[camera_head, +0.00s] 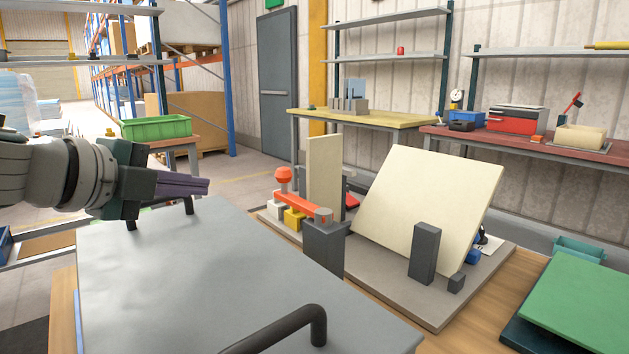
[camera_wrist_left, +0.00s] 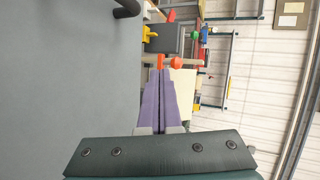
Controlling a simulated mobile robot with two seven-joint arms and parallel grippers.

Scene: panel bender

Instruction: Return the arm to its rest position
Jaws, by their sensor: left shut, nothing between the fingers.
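My left gripper (camera_head: 207,186) comes in from the left in the head view, above the far left part of a grey panel. Its purple fingers are shut with nothing between them; they also show shut in the left wrist view (camera_wrist_left: 160,75). The grey panel (camera_head: 200,270) has black bar handles, one near the front edge (camera_head: 290,330) and one at the far edge, close below the gripper. The gripper looks apart from the panel, though the gap is hard to judge. My right gripper is not in view.
A bending fixture on a grey base plate (camera_head: 400,300) holds a tilted cream panel (camera_head: 430,210), an upright cream board (camera_head: 324,175) and a red lever with an orange knob (camera_head: 283,174). A green mat (camera_head: 590,300) lies at right. A green bin (camera_head: 156,127) stands behind the gripper.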

